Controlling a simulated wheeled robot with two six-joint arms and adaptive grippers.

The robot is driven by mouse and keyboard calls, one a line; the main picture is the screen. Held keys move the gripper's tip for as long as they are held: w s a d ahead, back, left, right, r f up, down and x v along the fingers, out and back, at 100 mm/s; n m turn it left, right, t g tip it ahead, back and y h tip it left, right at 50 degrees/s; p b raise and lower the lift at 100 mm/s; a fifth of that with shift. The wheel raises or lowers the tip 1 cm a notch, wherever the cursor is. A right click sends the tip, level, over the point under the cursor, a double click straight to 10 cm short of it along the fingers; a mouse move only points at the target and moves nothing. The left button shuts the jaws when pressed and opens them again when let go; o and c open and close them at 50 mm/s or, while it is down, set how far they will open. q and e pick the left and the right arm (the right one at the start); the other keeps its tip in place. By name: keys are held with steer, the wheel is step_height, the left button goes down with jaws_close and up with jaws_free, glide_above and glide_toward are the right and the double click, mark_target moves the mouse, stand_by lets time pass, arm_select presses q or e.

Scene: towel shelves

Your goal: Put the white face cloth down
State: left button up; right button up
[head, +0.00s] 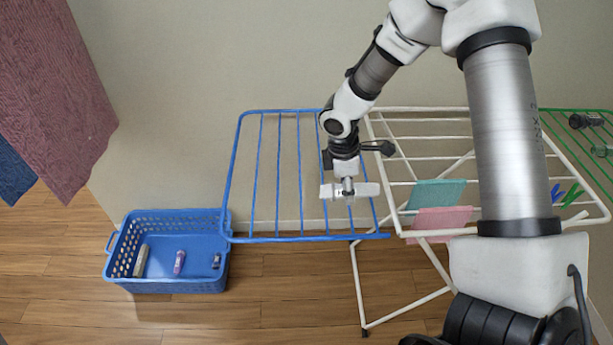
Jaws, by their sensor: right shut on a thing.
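My right gripper (347,184) points down over the right part of the blue wing (244,172) of a drying rack. It is shut on a small white cloth (368,190), which shows as a pale strip on both sides of the fingers. The cloth appears just above or at the blue bars; I cannot tell whether it touches them.
The white rack section (420,108) holds a teal cloth (436,193) and a pink cloth (443,216). Blue and green pegs (571,195) sit farther right, near a green wing (560,137). A blue basket (170,286) with small items stands on the floor at left.

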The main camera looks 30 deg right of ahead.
mark_target(310, 197)
steer(key=w+a+p, duration=0.1)
steer(key=w, duration=0.1)
steer(key=w+a, duration=0.2)
steer(key=w, duration=0.1)
steer(key=w+a+p, duration=0.1)
steer(key=w, duration=0.2)
steer(key=shift+w+a+f+p, duration=0.1)
steer(key=shift+a+f+p, duration=0.2)
steer(key=shift+a+f, duration=0.1)
steer(key=shift+w+a+f, duration=0.2)
steer(key=shift+f, duration=0.05)
step_height(310, 197, down, 3)
steer(key=shift+a+r+p, duration=0.1)
steer(key=shift+r+p, duration=0.1)
steer(key=shift+p, duration=0.55)
steer(key=shift+f, duration=0.4)
steer(key=shift+f, duration=0.1)
steer(key=o, duration=1.2)
